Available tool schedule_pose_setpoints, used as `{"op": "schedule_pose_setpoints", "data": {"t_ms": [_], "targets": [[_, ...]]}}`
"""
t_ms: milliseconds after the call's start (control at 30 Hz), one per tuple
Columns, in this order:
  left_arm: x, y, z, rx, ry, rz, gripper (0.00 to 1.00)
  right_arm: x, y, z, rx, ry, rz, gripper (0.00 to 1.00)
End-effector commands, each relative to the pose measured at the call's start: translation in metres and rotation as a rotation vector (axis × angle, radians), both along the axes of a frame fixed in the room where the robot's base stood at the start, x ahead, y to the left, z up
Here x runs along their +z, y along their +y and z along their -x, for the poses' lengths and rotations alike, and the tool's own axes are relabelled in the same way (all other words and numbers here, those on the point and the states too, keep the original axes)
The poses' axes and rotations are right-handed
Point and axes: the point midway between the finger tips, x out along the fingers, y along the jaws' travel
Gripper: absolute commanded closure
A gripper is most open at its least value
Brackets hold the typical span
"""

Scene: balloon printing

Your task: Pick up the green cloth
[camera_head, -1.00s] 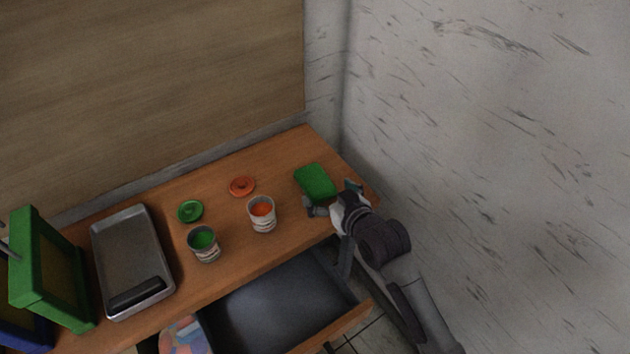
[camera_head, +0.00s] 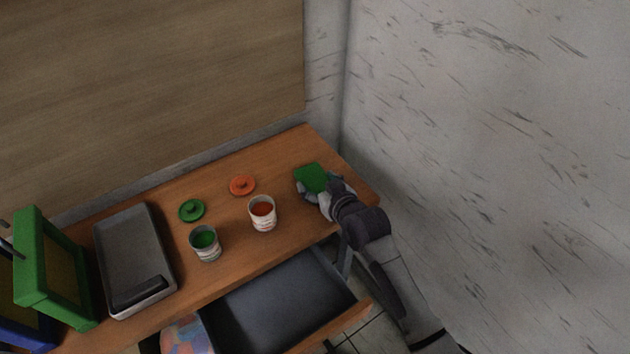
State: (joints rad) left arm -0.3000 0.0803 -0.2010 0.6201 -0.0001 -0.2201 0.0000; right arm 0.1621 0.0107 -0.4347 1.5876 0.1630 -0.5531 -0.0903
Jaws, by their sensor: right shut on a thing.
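The green cloth (camera_head: 311,176) lies on the wooden table near its right end. My right gripper (camera_head: 318,186) reaches in from the right and is shut on the near part of the cloth. The fingers partly cover the cloth, and their tips are hard to make out. The cloth appears to be still at table level. My left gripper is not in view.
An open cup of orange paint (camera_head: 262,212) and one of green paint (camera_head: 205,243) stand left of the gripper. Orange (camera_head: 243,186) and green (camera_head: 191,210) lids lie behind. A metal tray (camera_head: 130,240) and green frame (camera_head: 45,265) are left. An open drawer (camera_head: 280,305) juts out below.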

Motion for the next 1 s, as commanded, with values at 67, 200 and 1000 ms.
{"op": "schedule_pose_setpoints", "data": {"t_ms": [67,200,1000], "targets": [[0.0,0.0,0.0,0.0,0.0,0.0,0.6,0.0,0.0,0.0,0.0,0.0,0.0,0.57],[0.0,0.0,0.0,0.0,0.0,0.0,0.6,0.0,0.0,0.0,0.0,0.0,0.0,0.57],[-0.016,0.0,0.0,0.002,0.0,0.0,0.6,0.089,-0.079,0.029,-0.001,-0.003,0.004,0.57]]}}
